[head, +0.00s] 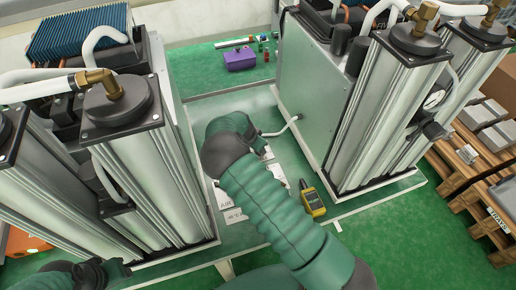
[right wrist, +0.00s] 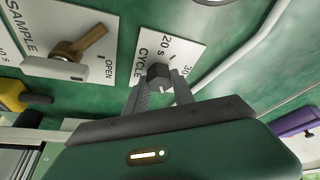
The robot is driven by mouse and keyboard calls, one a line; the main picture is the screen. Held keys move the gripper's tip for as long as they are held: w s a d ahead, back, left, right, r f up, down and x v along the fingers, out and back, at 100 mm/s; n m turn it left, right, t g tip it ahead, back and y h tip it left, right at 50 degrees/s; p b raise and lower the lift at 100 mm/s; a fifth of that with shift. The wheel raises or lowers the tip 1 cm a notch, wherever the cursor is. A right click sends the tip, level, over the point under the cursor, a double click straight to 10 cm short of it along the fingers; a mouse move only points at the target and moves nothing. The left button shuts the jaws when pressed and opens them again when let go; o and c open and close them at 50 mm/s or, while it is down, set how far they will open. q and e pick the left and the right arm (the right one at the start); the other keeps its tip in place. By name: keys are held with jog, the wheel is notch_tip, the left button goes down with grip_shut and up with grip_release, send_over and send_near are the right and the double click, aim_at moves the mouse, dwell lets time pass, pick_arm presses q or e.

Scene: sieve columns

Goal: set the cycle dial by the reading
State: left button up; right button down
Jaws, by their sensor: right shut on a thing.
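The cycle dial (right wrist: 158,75) is a small dark knob on a white plate (right wrist: 189,49) marked CYCLE, with 20 s and part of a 30 legible. My right gripper (right wrist: 156,86) is shut on the knob, a finger on each side. I cannot tell where the knob points. In the head view my right arm hides the dial and that gripper. A yellow handheld meter (head: 313,200) with a dark screen lies right of my arm; its reading is too small to make out. My left gripper (head: 88,274) is at the lower left edge, its fingers unclear.
Beside the dial is a SAMPLE plate (right wrist: 88,23) with a brass lever (right wrist: 84,45) and OPEN printed. Tall metal columns (head: 140,180) stand left and right (head: 385,110). A purple box (head: 240,60) sits at the back. Pallets (head: 470,175) line the right side.

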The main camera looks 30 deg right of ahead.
jog(key=shift+a+f, duration=0.1)
jog(key=shift+a, duration=0.05)
dwell(0.3)
jog(key=c, duration=1.4)
grip_release()
jog(key=shift+c, duration=0.2)
jog(key=o, duration=0.4)
